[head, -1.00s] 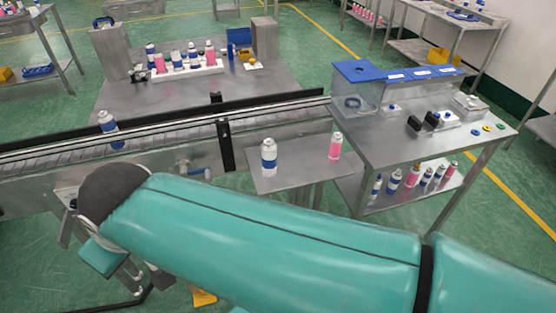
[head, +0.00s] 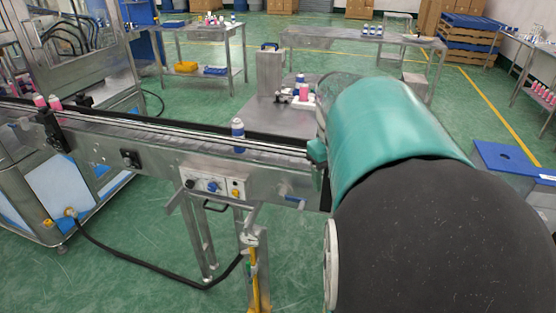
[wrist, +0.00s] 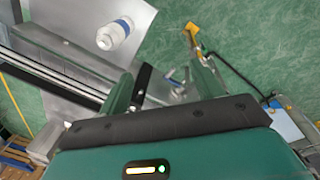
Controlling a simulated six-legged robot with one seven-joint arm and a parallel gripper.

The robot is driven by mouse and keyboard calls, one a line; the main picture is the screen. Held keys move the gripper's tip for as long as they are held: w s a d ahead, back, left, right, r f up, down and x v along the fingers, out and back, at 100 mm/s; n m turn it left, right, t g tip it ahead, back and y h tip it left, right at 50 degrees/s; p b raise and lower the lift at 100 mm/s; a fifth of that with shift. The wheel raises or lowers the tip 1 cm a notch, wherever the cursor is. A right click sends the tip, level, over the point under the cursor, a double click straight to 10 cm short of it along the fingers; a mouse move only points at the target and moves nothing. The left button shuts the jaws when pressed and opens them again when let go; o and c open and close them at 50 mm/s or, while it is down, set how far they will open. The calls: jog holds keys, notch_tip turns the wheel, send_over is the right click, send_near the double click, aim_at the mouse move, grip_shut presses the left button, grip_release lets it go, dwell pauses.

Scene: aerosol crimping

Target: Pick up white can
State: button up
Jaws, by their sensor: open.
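A white can with a blue band (wrist: 115,34) stands on a small metal side table (wrist: 70,18) in the upper left of the wrist view. My gripper (wrist: 165,80) is open and empty, its two green fingers apart below and to the right of that can, touching nothing visible. Another white can with a blue band (head: 238,135) stands upright on the conveyor (head: 170,130) in the head view.
The conveyor crosses the head view, with pink cans (head: 48,102) at its left end. A steel machine frame (head: 60,170) stands at left. A control box (head: 212,187) hangs on the conveyor's front. Green floor in front is mostly clear, with a black cable.

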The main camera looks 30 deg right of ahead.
jog(key=shift+m+y, duration=0.3)
jog(key=shift+y, duration=0.4)
jog(key=s+d, duration=0.1)
jog(key=d, duration=0.2)
jog(key=s+d, duration=0.1)
jog(key=d, duration=0.3)
jog(key=s+d, duration=0.2)
jog(key=d, duration=0.1)
jog(key=shift+d+f, duration=0.3)
jog(key=shift+f, duration=0.05)
jog(key=shift+s+f, duration=0.1)
jog(key=shift+f, duration=0.25)
notch_tip(320, 180, down, 8)
jog(key=shift+r, duration=0.15)
jog(key=f, duration=0.5)
jog(key=shift+a+f, duration=0.1)
jog(key=shift+a, duration=0.1)
jog(key=c, duration=1.1)
jog(key=shift+o, duration=0.2)
